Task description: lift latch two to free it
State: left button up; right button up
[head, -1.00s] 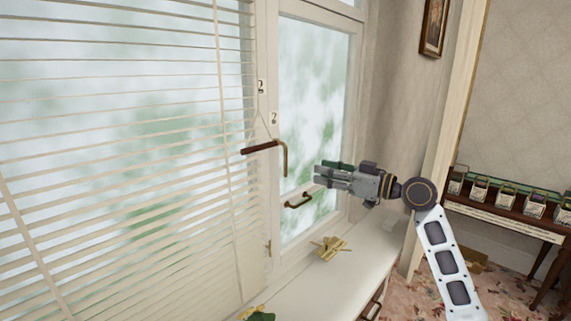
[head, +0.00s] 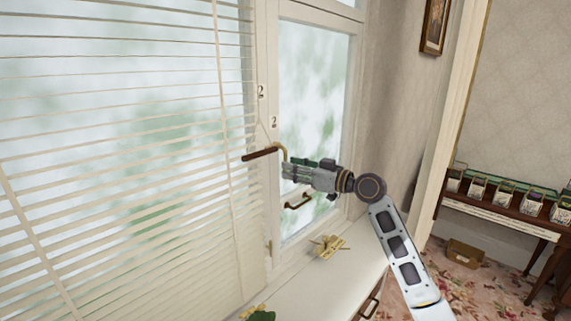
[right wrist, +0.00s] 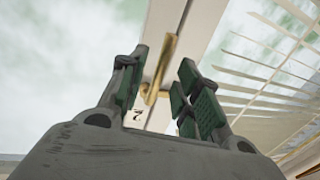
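Latch two (head: 260,153) is a brass rod bent at its right end, with a dark brown grip that points left, on the window frame beside two small "2" marks. My right gripper (head: 285,168) has its fingertips close to the right, bent end of the latch. In the right wrist view the gripper (right wrist: 160,85) is open, and a brass part of the latch (right wrist: 159,75) shows between its two green-padded fingers. I cannot tell whether a finger touches it. In the head view the gripper partly hides the rod's lower part. My left gripper is not in view.
White blinds (head: 120,170) hang left of the latch. A dark window handle (head: 298,202) is just below my gripper. A brass piece (head: 329,246) lies on the white sill (head: 305,285). A side table with several small boxes (head: 505,195) stands at right.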

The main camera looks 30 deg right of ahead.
jog(key=shift+p+x, duration=0.4)
jog(key=shift+x, duration=1.15)
grip_shut()
